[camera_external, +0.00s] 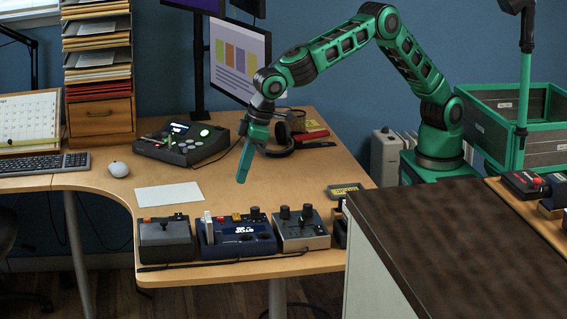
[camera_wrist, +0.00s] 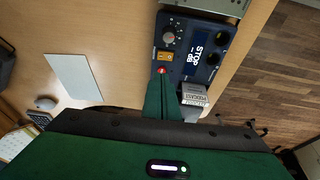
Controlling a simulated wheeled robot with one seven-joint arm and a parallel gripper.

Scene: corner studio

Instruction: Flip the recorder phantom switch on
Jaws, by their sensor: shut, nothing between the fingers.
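The recorder is a dark blue box (camera_external: 250,247) with a lit screen, on the front of the wooden desk between two other devices. In the wrist view the recorder (camera_wrist: 186,72) shows its screen reading STOP, dark knobs, a small orange switch (camera_wrist: 165,56) and a red button (camera_wrist: 162,71). I cannot read which control is marked phantom. My green gripper (camera_external: 240,179) is shut and empty, pointing down above and behind the recorder. In the wrist view my gripper's fingertips (camera_wrist: 167,79) appear beside the red button and may hide part of the panel.
A pale labelled block (camera_wrist: 192,97) stands on the recorder's left end. A grey box (camera_external: 165,240) sits left of it and a grey knobbed device (camera_external: 302,232) right. White paper (camera_external: 168,197) lies behind. A dark-topped cabinet (camera_external: 455,250) stands at right.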

